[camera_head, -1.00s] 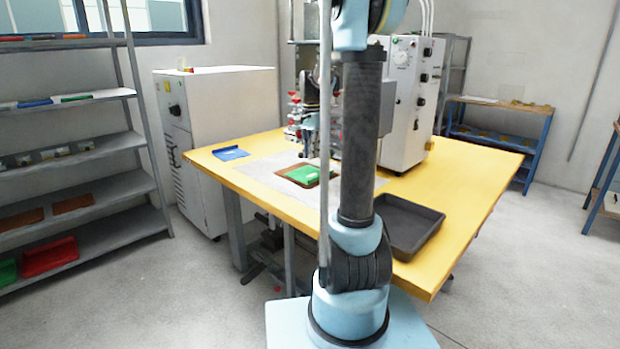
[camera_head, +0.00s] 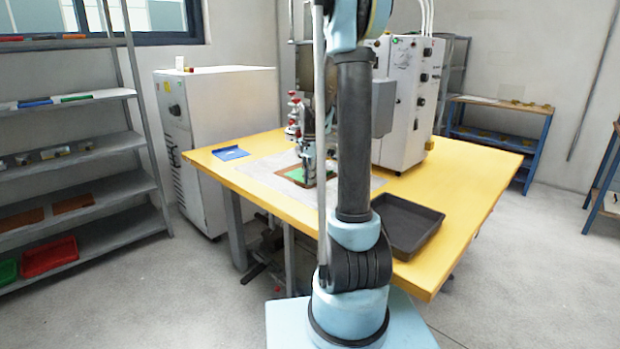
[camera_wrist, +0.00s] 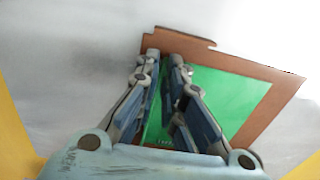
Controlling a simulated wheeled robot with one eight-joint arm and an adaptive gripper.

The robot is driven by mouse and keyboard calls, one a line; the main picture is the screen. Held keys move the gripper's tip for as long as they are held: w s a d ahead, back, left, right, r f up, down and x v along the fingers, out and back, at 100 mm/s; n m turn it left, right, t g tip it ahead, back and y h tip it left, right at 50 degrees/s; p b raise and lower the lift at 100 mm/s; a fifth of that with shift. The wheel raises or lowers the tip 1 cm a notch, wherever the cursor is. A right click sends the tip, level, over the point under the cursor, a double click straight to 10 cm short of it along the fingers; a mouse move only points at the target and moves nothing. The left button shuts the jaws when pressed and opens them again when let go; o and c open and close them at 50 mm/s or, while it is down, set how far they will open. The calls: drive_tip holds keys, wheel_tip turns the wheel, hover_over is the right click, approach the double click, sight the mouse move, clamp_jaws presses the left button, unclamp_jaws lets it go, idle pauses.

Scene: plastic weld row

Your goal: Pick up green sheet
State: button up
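The green sheet (camera_head: 296,174) lies on a brown board on the work table. In the wrist view the green sheet (camera_wrist: 235,98) fills most of the board's inside. My gripper (camera_head: 309,183) is down over the sheet in the head view and hides part of it. In the wrist view my gripper (camera_wrist: 164,58) has its fingertips a short way apart, near the board's far edge, with green and brown showing between them. Whether the fingers touch the sheet is hard to tell.
The brown board (camera_wrist: 262,128) rests on a pale mat (camera_head: 262,170) on the yellow table (camera_head: 455,215). A blue sheet (camera_head: 231,153) lies at the left. A dark empty tray (camera_head: 436,213) stands right of my arm. The welding machine (camera_head: 408,100) stands close behind.

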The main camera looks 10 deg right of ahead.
drive_tip(key=shift+f, duration=0.1)
drive_tip(key=shift+c, duration=0.3)
clamp_jaws()
